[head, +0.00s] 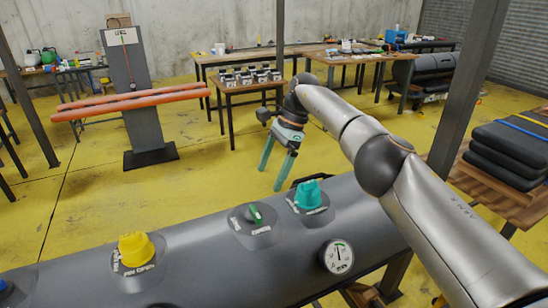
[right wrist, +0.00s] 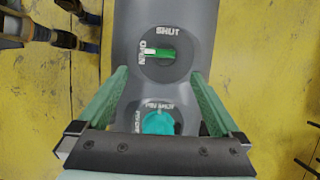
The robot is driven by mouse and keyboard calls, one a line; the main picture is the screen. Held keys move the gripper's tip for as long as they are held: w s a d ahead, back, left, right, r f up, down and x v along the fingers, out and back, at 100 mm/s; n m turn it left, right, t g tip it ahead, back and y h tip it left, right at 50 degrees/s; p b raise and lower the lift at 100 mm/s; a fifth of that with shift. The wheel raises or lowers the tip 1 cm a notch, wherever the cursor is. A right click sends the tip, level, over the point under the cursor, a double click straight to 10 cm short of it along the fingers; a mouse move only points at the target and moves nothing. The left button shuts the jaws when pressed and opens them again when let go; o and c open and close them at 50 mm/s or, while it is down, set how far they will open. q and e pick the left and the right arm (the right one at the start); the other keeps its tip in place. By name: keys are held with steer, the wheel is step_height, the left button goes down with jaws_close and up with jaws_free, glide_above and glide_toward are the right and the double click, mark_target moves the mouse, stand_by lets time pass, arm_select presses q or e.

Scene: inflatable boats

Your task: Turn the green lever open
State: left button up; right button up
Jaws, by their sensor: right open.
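The green lever (head: 255,213) sits on a round dark plate on top of the grey tube. In the right wrist view the lever (right wrist: 163,53) lies crosswise; its pale end is by the word OPEN at the left, and SHUT is printed above. My right gripper (head: 272,180) is open and empty, pointing down. In the head view it hangs above and behind the tube, between the lever and the teal knob, apart from both. In the right wrist view the lever shows just beyond and between the fingertips. My left gripper is not in view.
A teal knob (head: 309,195) is right of the lever; a yellow knob (head: 136,250) is to the left. A pressure gauge (head: 337,256) sits on the tube's near side. A dark post (head: 468,95) stands at the right, beside stacked black folded boats (head: 508,150). Yellow floor lies behind the tube.

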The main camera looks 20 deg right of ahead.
steer(key=shift+v, duration=0.8)
steer(key=shift+s+f, duration=0.1)
steer(key=shift+s, duration=0.05)
